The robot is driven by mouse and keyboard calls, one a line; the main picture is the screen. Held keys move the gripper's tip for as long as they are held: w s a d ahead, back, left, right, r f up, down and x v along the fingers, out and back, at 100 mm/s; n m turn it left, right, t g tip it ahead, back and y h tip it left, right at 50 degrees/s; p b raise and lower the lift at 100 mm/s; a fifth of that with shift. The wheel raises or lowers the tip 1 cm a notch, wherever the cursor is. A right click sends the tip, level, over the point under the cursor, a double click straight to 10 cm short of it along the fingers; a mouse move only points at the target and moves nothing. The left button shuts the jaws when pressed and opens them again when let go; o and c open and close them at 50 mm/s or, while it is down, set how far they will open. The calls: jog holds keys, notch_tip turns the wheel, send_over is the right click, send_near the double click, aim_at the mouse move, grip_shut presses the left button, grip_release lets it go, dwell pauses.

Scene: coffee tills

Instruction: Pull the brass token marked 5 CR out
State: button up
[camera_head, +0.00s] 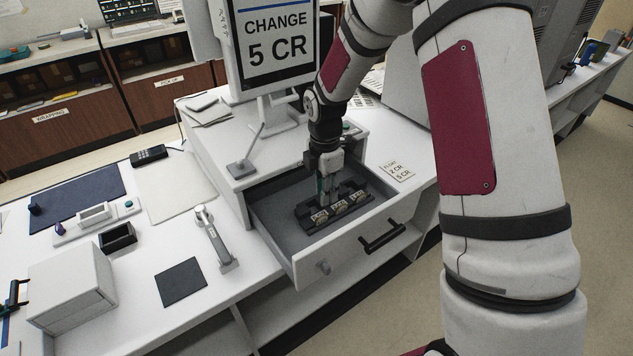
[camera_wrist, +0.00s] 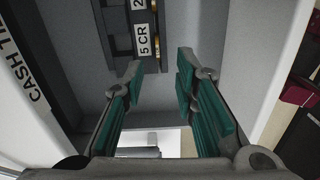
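The black token rack (camera_head: 302,213) lies in the open drawer (camera_head: 272,215), with several small labels along its front. The nearest left label reads 5 CR (camera_head: 319,215); brass shows beside it. In the wrist view the 5 CR label (camera_wrist: 143,40) is at the top, with a thin brass token edge (camera_wrist: 157,42) to its right. My gripper (camera_head: 328,200) points down over the rack and hides part of it. In the wrist view my gripper (camera_wrist: 160,72) has its teal-padded fingers apart with nothing between them. The 5 CR slot lies just beyond the fingertips.
The drawer's front panel (camera_head: 358,255) with a black handle (camera_head: 383,237) and its side walls enclose the rack. A screen (camera_head: 276,45) reading CHANGE 5 CR stands behind. A price card (camera_head: 397,172) lies on the counter at right. Bare drawer floor surrounds the rack.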

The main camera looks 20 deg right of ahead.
aim_at(321, 220)
jog(key=shift+w+a+f+n, duration=0.15)
jog(key=shift+f+n, duration=0.1)
jog(key=shift+f, duration=0.2)
jog(key=shift+s+a+f+n, duration=0.15)
jog(key=shift+f+n, duration=0.1)
jog(key=shift+f, duration=0.15)
jog(key=f+b, duration=0.2)
jog(key=f, duration=0.6)
jog(key=shift+w+f, duration=0.1)
jog(key=shift+w, duration=0.1)
jog(key=shift+r, duration=0.25)
grip_shut()
jog(key=shift+r, duration=0.15)
jog(key=shift+s+r, duration=0.1)
jog(key=shift+r, duration=0.4)
jog(key=shift+r+p, duration=0.8)
jog(key=shift+r, duration=1.3)
